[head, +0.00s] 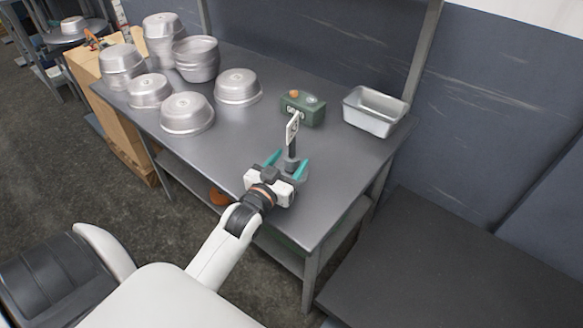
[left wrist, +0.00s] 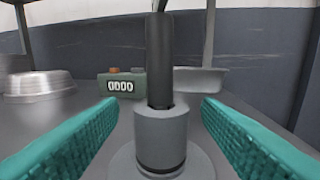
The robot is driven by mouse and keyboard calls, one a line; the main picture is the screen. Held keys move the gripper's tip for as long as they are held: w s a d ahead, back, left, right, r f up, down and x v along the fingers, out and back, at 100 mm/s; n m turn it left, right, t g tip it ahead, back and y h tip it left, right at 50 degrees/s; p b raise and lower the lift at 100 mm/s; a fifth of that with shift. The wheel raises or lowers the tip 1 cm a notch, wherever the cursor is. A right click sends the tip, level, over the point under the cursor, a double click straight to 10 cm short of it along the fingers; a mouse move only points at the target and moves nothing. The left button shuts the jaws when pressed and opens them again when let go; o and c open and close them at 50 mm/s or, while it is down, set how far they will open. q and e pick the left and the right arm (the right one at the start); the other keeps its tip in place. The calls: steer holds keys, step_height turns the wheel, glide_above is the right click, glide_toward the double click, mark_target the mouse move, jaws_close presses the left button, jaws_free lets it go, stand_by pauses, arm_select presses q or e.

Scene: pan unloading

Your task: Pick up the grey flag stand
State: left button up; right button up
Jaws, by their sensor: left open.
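The grey flag stand (left wrist: 160,135) stands upright on the metal table. It has a round grey base, a grey collar and a dark post; in the head view its post (head: 292,148) carries a small white sign. My left gripper (head: 287,166) is open at the stand, near the table's front edge. In the left wrist view the teal fingers (left wrist: 160,125) lie on either side of the grey collar, with a visible gap on both sides. The gripper hides part of the base in the head view. My right gripper is not in view.
A green box with a counter (head: 303,109) stands behind the flag stand. A metal loaf pan (head: 375,111) is at the back right. Several round metal pans (head: 187,113) fill the table's left part. A wall (head: 500,120) rises behind the table.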

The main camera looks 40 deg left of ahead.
mark_target(290, 160)
arm_select(q)
steer(key=w, duration=0.3)
steer(key=shift+w+a, duration=0.1)
steer(key=shift+a, duration=0.05)
steer(key=c, duration=1.1)
steer(key=shift+c, duration=0.2)
